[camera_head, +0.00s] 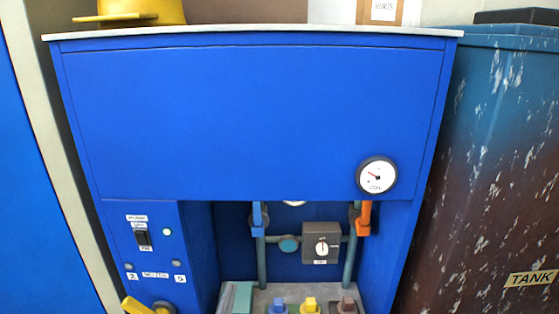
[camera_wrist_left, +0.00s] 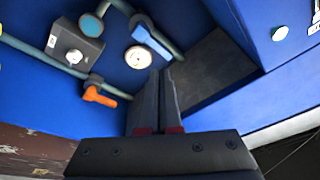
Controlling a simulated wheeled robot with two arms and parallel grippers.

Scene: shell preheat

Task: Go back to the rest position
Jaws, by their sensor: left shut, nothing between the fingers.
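My left gripper (camera_wrist_left: 162,72) shows in the left wrist view, its two dark fingers together with nothing between them. Beyond its tips are a white round gauge (camera_wrist_left: 138,57) and a blue lever (camera_wrist_left: 150,38) on a pipe. An orange lever (camera_wrist_left: 98,96) is to the left of the fingers. I cannot make out either gripper in the head view. That view shows a blue cabinet (camera_head: 230,110) with an open recess below, holding the blue lever (camera_head: 259,218), the orange lever (camera_head: 364,218) and a grey box with a dial (camera_head: 320,243).
A dial gauge (camera_head: 377,176) sits on the cabinet front. A switch panel (camera_head: 155,245) and a yellow handle (camera_head: 138,305) are at lower left. Several coloured knobs (camera_head: 310,304) line the recess bottom. A rusty tank (camera_head: 490,170) stands right. A yellow hard hat (camera_head: 128,10) lies on top.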

